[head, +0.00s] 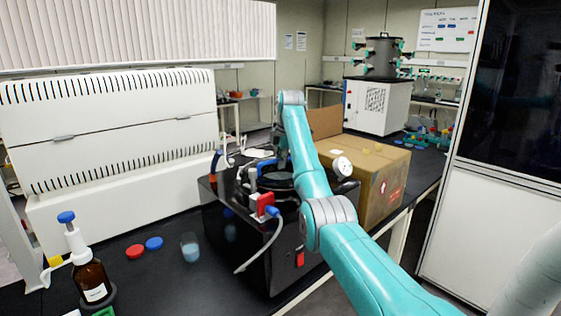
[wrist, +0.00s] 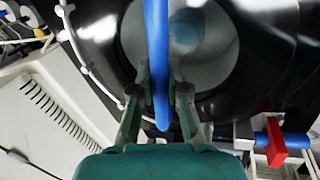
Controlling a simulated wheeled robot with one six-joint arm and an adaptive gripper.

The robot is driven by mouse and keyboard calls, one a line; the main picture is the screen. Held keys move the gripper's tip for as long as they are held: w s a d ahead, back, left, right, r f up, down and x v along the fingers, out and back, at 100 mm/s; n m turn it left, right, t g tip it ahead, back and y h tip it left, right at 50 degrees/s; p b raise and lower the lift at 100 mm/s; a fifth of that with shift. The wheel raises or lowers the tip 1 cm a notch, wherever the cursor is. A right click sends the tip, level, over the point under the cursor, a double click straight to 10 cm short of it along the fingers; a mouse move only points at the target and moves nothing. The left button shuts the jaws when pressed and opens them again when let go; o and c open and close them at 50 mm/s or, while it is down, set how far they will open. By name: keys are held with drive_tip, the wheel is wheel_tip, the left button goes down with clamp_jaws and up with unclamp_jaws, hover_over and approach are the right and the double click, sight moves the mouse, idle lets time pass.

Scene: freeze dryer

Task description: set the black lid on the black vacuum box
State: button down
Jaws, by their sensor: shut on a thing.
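The black vacuum box (head: 240,240) stands on the dark bench in the head view, with a red switch on its front. The black lid (head: 283,182) is a dark round disc over the box's top; I cannot tell whether it touches. Its blue handle (head: 266,166) shows partly behind my arm. In the wrist view my gripper (wrist: 160,92) is shut on the blue handle (wrist: 157,40), one finger on each side. A pale grey round area (wrist: 205,45) lies below the handle, ringed by black. My gripper is mostly hidden in the head view.
A red valve (head: 265,205) with a pale hose sits on the box's front. A gauge (head: 342,166) and cardboard box (head: 378,185) stand to the right. A white machine (head: 110,150) stands behind left. A brown bottle (head: 92,281) and small beaker (head: 190,248) stand front left.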

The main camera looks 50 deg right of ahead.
drive_tip(key=shift+f, duration=0.65)
idle(1.3)
drive_tip(key=c, duration=1.1)
unclamp_jaws()
drive_tip(key=shift+v, duration=3.8)
drive_tip(key=shift+f, duration=0.1)
